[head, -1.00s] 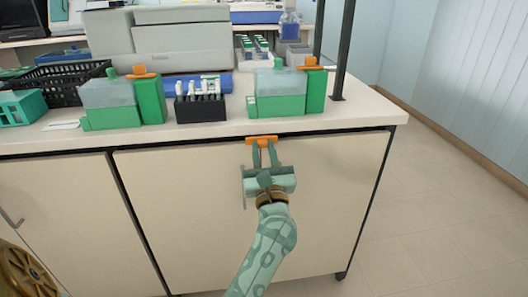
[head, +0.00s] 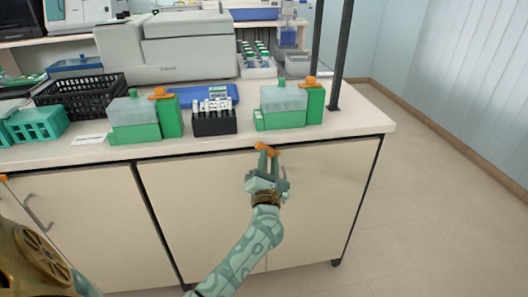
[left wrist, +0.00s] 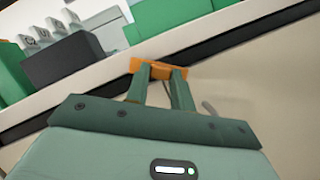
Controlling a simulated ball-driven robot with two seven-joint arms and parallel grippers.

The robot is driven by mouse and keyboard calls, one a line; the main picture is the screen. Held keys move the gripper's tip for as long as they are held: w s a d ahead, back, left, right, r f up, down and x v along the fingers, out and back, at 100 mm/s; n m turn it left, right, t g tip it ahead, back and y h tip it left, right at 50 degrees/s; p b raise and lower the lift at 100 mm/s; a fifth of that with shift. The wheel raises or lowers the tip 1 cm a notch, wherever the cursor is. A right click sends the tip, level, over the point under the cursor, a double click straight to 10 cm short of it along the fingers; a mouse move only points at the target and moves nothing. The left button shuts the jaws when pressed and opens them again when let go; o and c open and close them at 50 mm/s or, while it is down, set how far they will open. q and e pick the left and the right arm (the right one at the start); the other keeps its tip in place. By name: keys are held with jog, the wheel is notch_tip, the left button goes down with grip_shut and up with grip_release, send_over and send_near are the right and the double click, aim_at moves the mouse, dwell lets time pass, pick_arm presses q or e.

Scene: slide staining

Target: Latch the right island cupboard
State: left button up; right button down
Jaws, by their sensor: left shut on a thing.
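The right island cupboard has a cream door (head: 325,185) under the worktop, and the door looks closed. An orange latch (head: 264,147) sits at the door's top edge. It slants down to the right, out of line with the worktop edge. My left gripper (head: 267,154) is shut on this latch, reaching up from below. In the left wrist view, both fingers (left wrist: 162,75) meet the orange latch (left wrist: 148,66), partly hiding it. A grey handle (left wrist: 209,108) shows just right of the fingers. My right gripper is not in view.
On the worktop (head: 355,122) above stand green staining boxes (head: 283,118), a black vial rack (head: 214,122) and a black basket (head: 78,95). Another cupboard with a grey handle (head: 36,210) is at left. The floor (head: 430,200) at right is clear.

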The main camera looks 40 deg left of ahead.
pick_arm(q)
jog(key=m+h+p, duration=0.1)
jog(key=m+p, duration=0.2)
jog(key=p, duration=0.1)
jog(key=r+m+h+p, duration=0.1)
jog(key=m+p, duration=0.2)
jog(key=p, duration=0.1)
jog(key=m+h+p, duration=0.2)
jog(key=m+p, duration=0.1)
jog(key=m, duration=0.1)
jog(key=shift+s+r+g+p, duration=0.15)
jog(key=shift+g+p, duration=0.15)
jog(key=shift+p, duration=0.1)
jog(key=shift+f+m+g+p, duration=0.25)
jog(key=shift+m+g+p, duration=0.15)
jog(key=shift+m+p, duration=0.9)
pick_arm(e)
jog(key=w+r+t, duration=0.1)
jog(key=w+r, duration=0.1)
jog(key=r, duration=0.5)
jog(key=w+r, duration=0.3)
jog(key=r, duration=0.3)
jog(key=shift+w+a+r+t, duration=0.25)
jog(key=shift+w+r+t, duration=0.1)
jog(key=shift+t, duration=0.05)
pick_arm(q)
jog(key=o, duration=1)
